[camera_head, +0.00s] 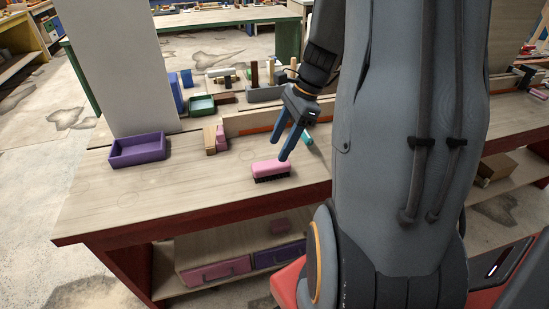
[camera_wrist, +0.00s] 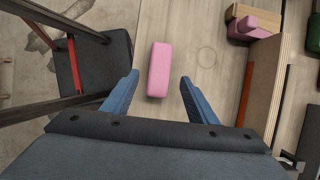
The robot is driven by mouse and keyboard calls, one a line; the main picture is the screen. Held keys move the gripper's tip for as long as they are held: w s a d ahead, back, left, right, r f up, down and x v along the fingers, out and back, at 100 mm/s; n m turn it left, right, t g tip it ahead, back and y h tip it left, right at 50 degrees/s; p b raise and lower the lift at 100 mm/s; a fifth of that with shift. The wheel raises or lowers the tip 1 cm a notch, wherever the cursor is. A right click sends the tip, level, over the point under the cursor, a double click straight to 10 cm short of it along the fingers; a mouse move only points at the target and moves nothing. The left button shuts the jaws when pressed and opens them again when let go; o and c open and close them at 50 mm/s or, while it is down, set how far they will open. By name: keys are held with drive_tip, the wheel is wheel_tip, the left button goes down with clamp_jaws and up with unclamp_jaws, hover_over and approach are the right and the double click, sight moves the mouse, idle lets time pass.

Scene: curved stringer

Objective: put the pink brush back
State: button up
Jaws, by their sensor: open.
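The pink brush (camera_head: 270,169) lies on the wooden workbench (camera_head: 120,208), bristles down, close to the front edge. In the wrist view its pink back (camera_wrist: 160,69) shows between and just beyond the two blue fingers. My gripper (camera_head: 281,139) is open and empty. It hangs above the bench, with its fingers pointing down near the brush and apart from it. The wrist view shows the open fingers (camera_wrist: 160,80) with a wide gap. The bristles are hidden in the wrist view.
A purple tray (camera_head: 137,151) stands at the left on the bench. Pink and tan blocks (camera_head: 215,139) sit by a low wooden rail (camera_head: 258,121). A green tray (camera_head: 202,105) and several small items stand behind. A tall white panel (camera_head: 121,66) rises at the back left. The front left bench top is clear.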

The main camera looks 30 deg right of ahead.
drive_tip(key=v, duration=0.3)
drive_tip(key=s+a+f+n+h, duration=0.1)
drive_tip(key=s+a+n+h, duration=0.1)
drive_tip(key=a+n, duration=0.6)
drive_tip(key=s+a+f+n+h, duration=0.1)
drive_tip(key=s+a+n, duration=0.3)
drive_tip(key=a+n, duration=0.4)
drive_tip(key=n+h, duration=0.1)
drive_tip(key=n, duration=0.4)
drive_tip(key=shift+s+a, duration=0.25)
drive_tip(key=shift+a, duration=0.15)
